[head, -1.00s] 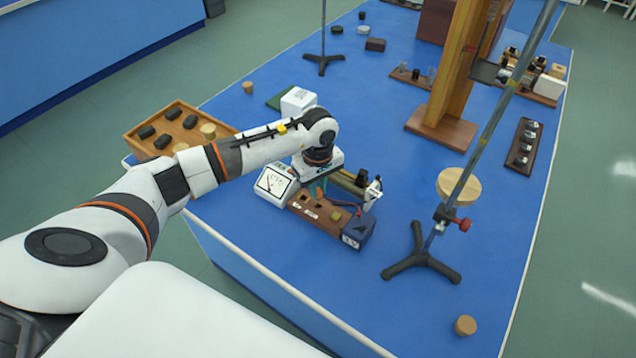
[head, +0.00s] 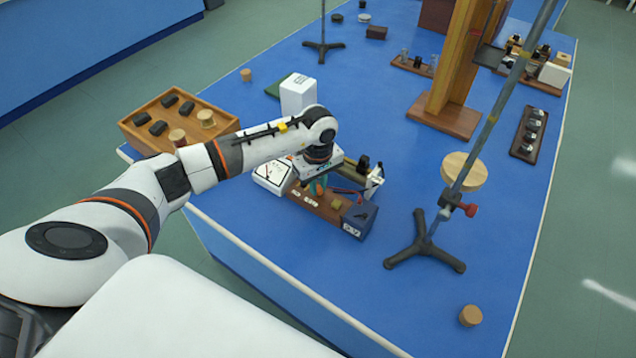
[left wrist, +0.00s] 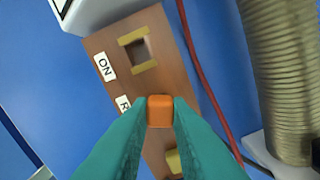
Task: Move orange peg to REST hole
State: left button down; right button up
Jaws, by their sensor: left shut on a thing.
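My left gripper (head: 318,187) points down over a brown wooden board (head: 325,211) and its teal fingers are shut on the orange peg. In the left wrist view the orange peg (left wrist: 160,111) sits between the fingertips, beside a label starting with "R" (left wrist: 123,103) that the fingers partly cover. A square hole (left wrist: 140,50) with yellow edging lies open beside the "ON" label (left wrist: 104,66). The board under the peg is hidden, so I cannot tell whether the peg touches it. My right gripper is not in view.
A white meter (head: 272,176) adjoins the board's left end and a dark box (head: 359,221) its right end. A red wire (left wrist: 205,85) and a ribbed tan cylinder (left wrist: 280,80) lie alongside.

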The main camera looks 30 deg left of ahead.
pick_arm(q)
jog(key=c, duration=1.3)
grip_release()
jog(key=shift+o, duration=0.2)
notch_tip(320, 180, up, 12)
jog(key=b, duration=0.2)
